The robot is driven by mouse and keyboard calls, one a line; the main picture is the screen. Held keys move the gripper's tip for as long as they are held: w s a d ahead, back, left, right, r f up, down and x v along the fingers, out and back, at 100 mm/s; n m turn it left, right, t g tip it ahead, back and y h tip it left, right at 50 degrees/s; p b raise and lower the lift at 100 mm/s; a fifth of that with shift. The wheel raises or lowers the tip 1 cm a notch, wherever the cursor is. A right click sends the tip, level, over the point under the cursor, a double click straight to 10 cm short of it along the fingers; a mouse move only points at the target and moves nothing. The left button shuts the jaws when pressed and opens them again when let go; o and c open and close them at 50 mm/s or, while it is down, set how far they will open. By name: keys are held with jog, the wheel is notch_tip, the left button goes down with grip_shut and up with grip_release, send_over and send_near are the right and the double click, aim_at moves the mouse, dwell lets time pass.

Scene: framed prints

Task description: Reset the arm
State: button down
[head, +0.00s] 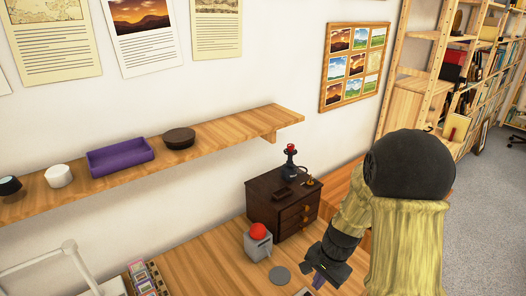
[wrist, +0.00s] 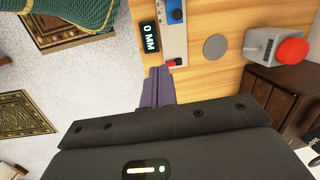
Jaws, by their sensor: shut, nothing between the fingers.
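My gripper (head: 319,281) is at the lower right of the head view, at the end of my arm, over the front edge of the wooden desk (head: 215,262). Its purple fingers also show in the wrist view (wrist: 158,86), pressed together with nothing between them. In that view the fingertips lie over the edge of the desk, by a small panel (wrist: 149,37) that reads 0 MM. A grey box with a red button (head: 258,242) stands on the desk to the left of the gripper in the head view. A grey disc (head: 280,275) lies between them.
A dark wooden drawer chest (head: 262,208) stands behind the button box. A wall shelf (head: 225,130) holds a purple tray (head: 120,157), a brown round container (head: 179,138) and a white cup (head: 58,176). A tall bookshelf (head: 405,60) is at right. Carpet (wrist: 95,80) lies beside the desk.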

jog(key=s+r+n+t+h, duration=0.2)
jog(key=s+r+n, duration=0.6)
jog(key=r+n, duration=0.1)
jog(key=shift+s+r+n, duration=0.3)
jog(key=shift+s+r, duration=0.05)
jog(key=shift+s, duration=0.05)
dwell(1.8)
